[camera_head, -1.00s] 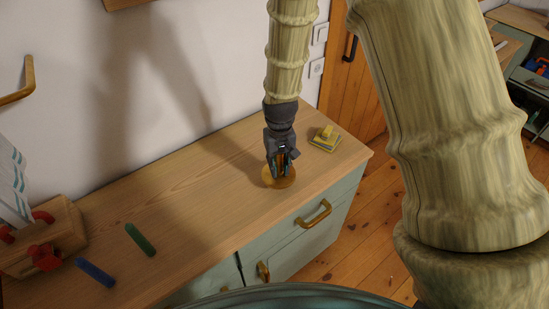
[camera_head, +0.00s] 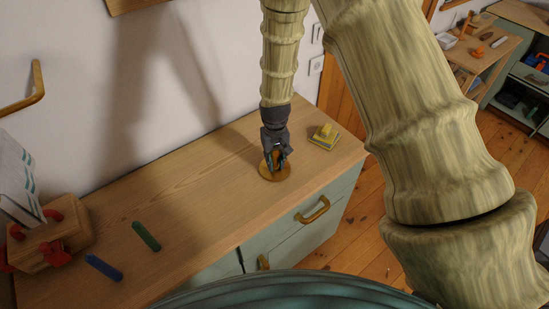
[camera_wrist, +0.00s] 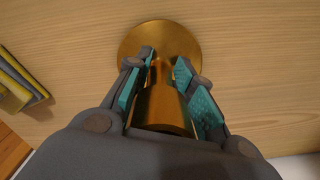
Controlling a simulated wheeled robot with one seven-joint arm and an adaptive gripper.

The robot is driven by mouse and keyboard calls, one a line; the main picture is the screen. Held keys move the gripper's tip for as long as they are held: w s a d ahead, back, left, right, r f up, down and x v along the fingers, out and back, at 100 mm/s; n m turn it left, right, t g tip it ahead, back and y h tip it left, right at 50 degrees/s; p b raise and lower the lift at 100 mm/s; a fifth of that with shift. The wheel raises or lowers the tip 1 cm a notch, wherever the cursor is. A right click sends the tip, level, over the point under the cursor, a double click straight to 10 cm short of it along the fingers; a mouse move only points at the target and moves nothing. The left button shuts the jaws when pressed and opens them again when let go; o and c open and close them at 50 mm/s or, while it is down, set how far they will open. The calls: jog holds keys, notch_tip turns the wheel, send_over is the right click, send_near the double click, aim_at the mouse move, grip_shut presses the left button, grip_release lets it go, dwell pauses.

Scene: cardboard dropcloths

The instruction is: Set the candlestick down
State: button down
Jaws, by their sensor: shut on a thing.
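The brass-coloured candlestick (camera_wrist: 162,102) has a round base, and its stem stands between the teal pads of my gripper (camera_wrist: 168,72) in the wrist view. My gripper is shut on the stem. In the head view my gripper (camera_head: 277,160) points down over the wooden counter top (camera_head: 205,190), with the candlestick's round base (camera_head: 268,174) below the fingers. The base looks to be at the counter surface, but I cannot tell whether it touches. The candlestick looks upright.
A small yellow stack (camera_head: 325,135) lies right of the candlestick, near the counter's right end. A green stick (camera_head: 146,236), a blue stick (camera_head: 104,268) and a wooden box with red handles (camera_head: 50,243) are on the left. Bare wood lies between.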

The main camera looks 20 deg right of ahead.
jog(key=shift+f, duration=0.15)
jog(key=c, duration=1.2)
grip_release()
jog(key=shift+c, duration=0.2)
jog(key=shift+r, duration=0.2)
jog(key=shift+r+b, duration=2.2)
jog(key=shift+r, duration=3.75)
